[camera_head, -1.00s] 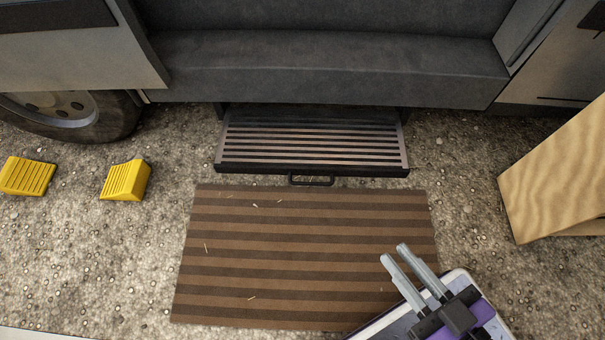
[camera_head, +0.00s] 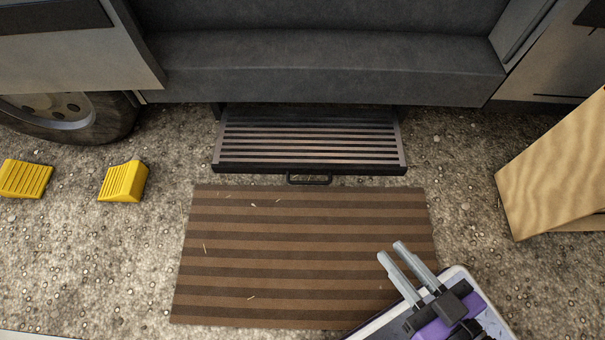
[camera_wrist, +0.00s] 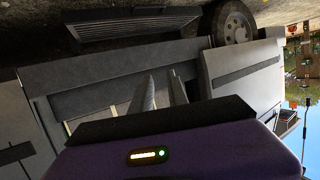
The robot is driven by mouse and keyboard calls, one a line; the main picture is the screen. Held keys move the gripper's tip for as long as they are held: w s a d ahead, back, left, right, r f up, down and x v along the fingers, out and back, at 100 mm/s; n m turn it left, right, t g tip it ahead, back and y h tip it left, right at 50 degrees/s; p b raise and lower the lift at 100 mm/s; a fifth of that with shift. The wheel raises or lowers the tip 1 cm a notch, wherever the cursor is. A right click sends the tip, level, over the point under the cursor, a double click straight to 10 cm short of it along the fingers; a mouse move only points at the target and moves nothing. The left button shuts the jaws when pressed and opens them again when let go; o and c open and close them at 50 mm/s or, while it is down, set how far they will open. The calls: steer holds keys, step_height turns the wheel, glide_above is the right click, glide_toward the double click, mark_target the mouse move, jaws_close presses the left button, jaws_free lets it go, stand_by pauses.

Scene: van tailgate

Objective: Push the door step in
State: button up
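The door step (camera_head: 310,142) is a ribbed metal tread that sticks out from under the van's sill. A dark handle loop (camera_head: 309,180) hangs on its front edge. In the wrist view the step (camera_wrist: 137,25) shows at the top, with the picture turned upside down. My gripper (camera_head: 393,252) is over the lower right part of the mat, nearer than the step and touching nothing that I can see. Its two grey fingers stand a little apart with nothing between them. The fingers also show in the wrist view (camera_wrist: 162,90).
A brown striped mat (camera_head: 300,240) lies in front of the step. Two yellow wheel chocks, one at far left (camera_head: 25,179) and one nearer (camera_head: 124,181), sit by the wheel (camera_head: 65,115). A wooden board (camera_head: 555,170) leans at right. Gravel is clear between.

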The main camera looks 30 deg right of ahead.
steer(key=d+f+m+g+p, duration=0.1)
steer(key=d+f+m+g, duration=0.25)
steer(key=f, duration=0.85)
steer(key=d+f+m+g+p, duration=0.2)
steer(key=d+f, duration=0.2)
steer(key=f, duration=0.8)
steer(key=m+t+y+p, duration=0.3)
steer(key=m+y+p, duration=0.1)
steer(key=m+y, duration=0.65)
glide_toward(307, 183)
steer(key=w, duration=0.1)
steer(key=shift+g, duration=0.35)
steer(key=b+x, duration=0.2)
steer(key=x, duration=0.7)
steer(key=shift+a, duration=0.3)
steer(key=shift+w+d, duration=0.2)
steer(key=shift+w, duration=0.2)
steer(key=shift+w+d, duration=0.1)
jaws_close()
steer(key=shift+s+a+r, duration=0.1)
steer(key=shift+s+a, duration=0.2)
steer(key=shift+s, duration=0.05)
